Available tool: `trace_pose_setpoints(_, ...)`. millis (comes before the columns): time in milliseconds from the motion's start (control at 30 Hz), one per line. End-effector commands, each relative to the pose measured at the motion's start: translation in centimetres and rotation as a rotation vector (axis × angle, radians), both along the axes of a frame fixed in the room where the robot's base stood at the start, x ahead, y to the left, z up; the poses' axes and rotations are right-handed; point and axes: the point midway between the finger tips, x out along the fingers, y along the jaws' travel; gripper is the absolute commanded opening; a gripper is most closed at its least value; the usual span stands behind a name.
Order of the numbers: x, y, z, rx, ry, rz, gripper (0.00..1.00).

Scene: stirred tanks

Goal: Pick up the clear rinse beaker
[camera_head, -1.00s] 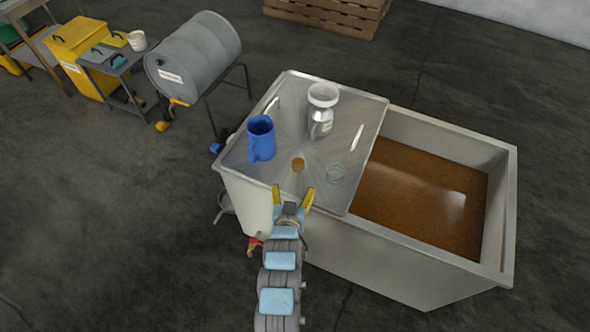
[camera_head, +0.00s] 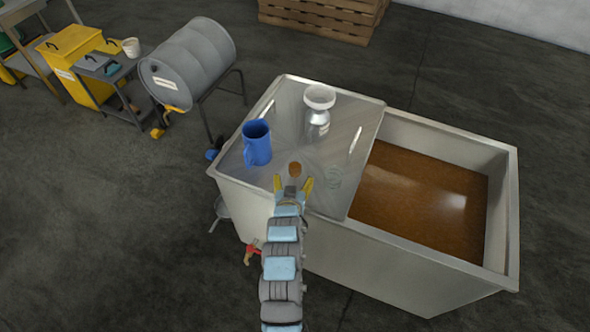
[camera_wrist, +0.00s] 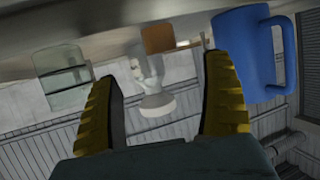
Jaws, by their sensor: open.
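The clear rinse beaker (camera_head: 334,178) stands on the metal lid (camera_head: 290,118) of the tank, near its front right part. It is faint and see-through. In the wrist view, which looks upside down, the beaker (camera_wrist: 63,77) is at the left, outside the left finger. My gripper (camera_head: 293,183) is open and empty over the lid's front edge, left of the beaker. Its yellow fingers (camera_wrist: 162,82) stand wide apart in the wrist view, with nothing gripped between them.
A small brown-orange object (camera_head: 295,169) is just ahead of my gripper. A blue jug (camera_head: 257,143) stands to its left, and a bottle with a white funnel (camera_head: 319,100) farther back. The open tank side holds brown liquid (camera_head: 420,200). A lid handle (camera_head: 356,140) stands right.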

Motion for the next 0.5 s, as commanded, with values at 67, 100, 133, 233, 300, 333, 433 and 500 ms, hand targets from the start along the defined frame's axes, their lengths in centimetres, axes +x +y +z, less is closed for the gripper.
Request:
trace_pose_setpoints(67, 1.0, -0.1, -0.3, 0.0, -0.003, -0.001, 0.82)
trace_pose_setpoints(100, 1.4, -0.1, -0.5, 0.0, -0.001, -0.001, 0.82)
trace_pose_setpoints(133, 1.6, -0.2, -0.7, 0.001, 0.0, -0.001, 0.82)
trace_pose_setpoints(233, 2.2, -0.2, -1.1, 0.0, 0.003, -0.001, 0.82)
trace_pose_setpoints(300, 2.5, -0.2, -1.1, 0.0, 0.002, 0.0, 0.82)
trace_pose_setpoints(333, 2.6, -0.3, -1.1, 0.0, 0.001, 0.0, 0.82)
trace_pose_setpoints(433, 2.8, -0.3, -1.2, 0.0, 0.001, 0.0, 0.82)
trace_pose_setpoints(500, 3.0, -0.3, -1.3, 0.0, 0.0, 0.0, 0.82)
